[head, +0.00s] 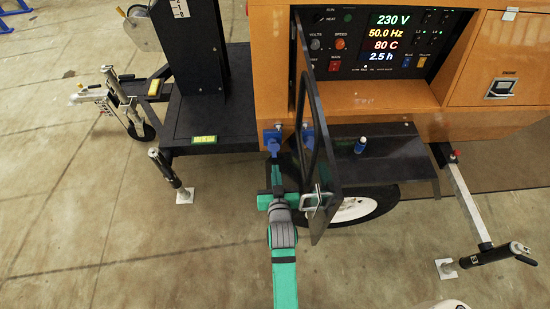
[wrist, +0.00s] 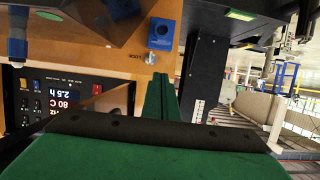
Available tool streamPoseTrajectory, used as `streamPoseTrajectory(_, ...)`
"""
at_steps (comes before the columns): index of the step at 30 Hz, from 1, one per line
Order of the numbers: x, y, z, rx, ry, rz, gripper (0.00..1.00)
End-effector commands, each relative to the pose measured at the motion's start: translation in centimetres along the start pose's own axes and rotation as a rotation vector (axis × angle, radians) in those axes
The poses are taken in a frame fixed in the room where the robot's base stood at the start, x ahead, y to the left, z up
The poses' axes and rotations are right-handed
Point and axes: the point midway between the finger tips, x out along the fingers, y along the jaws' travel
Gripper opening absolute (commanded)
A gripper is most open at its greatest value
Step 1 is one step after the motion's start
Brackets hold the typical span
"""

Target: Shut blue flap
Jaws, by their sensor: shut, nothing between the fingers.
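The blue socket (head: 271,136) with its flap is on the lower front of the orange housing, left of the open panel door. In the wrist view it shows as a blue square (wrist: 162,34) with a darker round middle. I cannot tell clearly how far the flap stands open. My gripper (head: 276,165) is shut and empty, just below the socket in the head view. In the wrist view its green fingertips (wrist: 164,76) are together, pointing toward the socket with a visible gap in the picture.
The black-framed door (head: 325,190) stands open close to the right of my gripper. The lit control panel (head: 390,45) is behind it. A dark tower mast (head: 188,45) rises left. Floor at left is mostly clear.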

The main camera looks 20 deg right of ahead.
Motion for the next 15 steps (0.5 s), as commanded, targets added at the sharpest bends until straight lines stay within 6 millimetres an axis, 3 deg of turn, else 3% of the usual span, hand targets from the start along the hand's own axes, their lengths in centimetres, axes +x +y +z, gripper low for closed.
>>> streamPoseTrajectory(8, 2.2, 0.4, -0.7, 0.006, -0.002, 0.006, 0.00)
streamPoseTrajectory(15, 6.2, 0.4, -0.8, 0.006, -0.002, 0.006, 0.00)
